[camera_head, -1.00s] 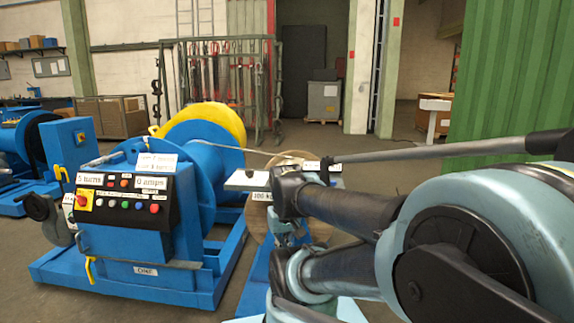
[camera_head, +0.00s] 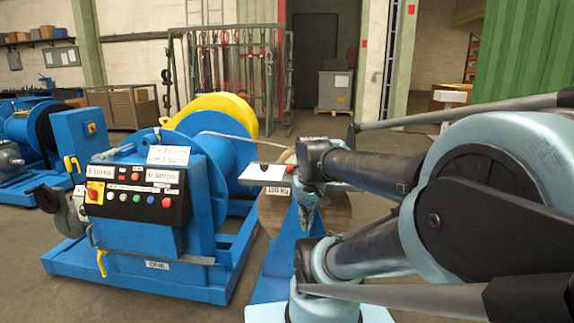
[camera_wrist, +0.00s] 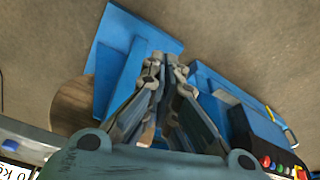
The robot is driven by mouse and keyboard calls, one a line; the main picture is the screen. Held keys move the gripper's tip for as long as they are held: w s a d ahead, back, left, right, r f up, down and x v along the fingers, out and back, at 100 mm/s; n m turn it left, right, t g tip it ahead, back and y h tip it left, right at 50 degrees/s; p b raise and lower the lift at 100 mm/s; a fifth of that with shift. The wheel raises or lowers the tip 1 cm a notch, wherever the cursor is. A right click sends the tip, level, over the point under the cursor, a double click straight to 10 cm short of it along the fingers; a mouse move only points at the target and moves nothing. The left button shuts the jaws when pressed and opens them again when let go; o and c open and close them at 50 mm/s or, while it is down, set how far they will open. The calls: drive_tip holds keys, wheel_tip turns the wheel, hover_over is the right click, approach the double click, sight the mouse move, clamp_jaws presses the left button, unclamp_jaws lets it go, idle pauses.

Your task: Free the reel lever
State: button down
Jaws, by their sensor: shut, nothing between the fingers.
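A blue winch labelled ONE (camera_head: 157,265) stands at left centre in the head view. A yellow-handled lever (camera_head: 102,262) hangs at its lower front, and another yellow lever (camera_head: 72,168) shows behind its left side. I cannot tell which one is the reel lever. My gripper (camera_head: 307,218) points down in front of a wooden reel (camera_head: 338,212), right of the winch and apart from its levers. In the wrist view my gripper (camera_wrist: 165,70) has its fingers together with nothing between them. The wooden reel (camera_wrist: 72,105) is partly hidden there.
The winch's control panel (camera_head: 135,200) has buttons and a red knob. A cable runs from its drum (camera_head: 215,150) towards the reel. A blue stand (camera_head: 275,270) lies below my gripper. Another blue machine (camera_head: 35,135) is at far left.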

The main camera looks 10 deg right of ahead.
drive_tip(key=w+r, duration=0.6)
drive_tip(key=w, duration=0.3)
drive_tip(key=w+r, duration=0.5)
drive_tip(key=w, duration=0.5)
drive_tip(key=w+d+r+t, duration=0.1)
drive_tip(key=w+r, duration=0.1)
drive_tip(key=w, duration=1.8)
drive_tip(key=shift+w+r, duration=0.35)
drive_tip(key=shift+w, duration=0.05)
drive_tip(key=x, duration=0.9)
drive_tip(key=shift+w+f, duration=0.2)
drive_tip(key=shift+f, duration=0.1)
drive_tip(key=shift+s+f, duration=0.1)
drive_tip(key=shift+f, duration=0.1)
drive_tip(key=shift+s+d+r, duration=0.1)
drive_tip(key=shift+s+r, duration=0.1)
drive_tip(key=shift+s, duration=0.75)
drive_tip(key=shift+s+r, duration=0.2)
drive_tip(key=shift+s, duration=0.7)
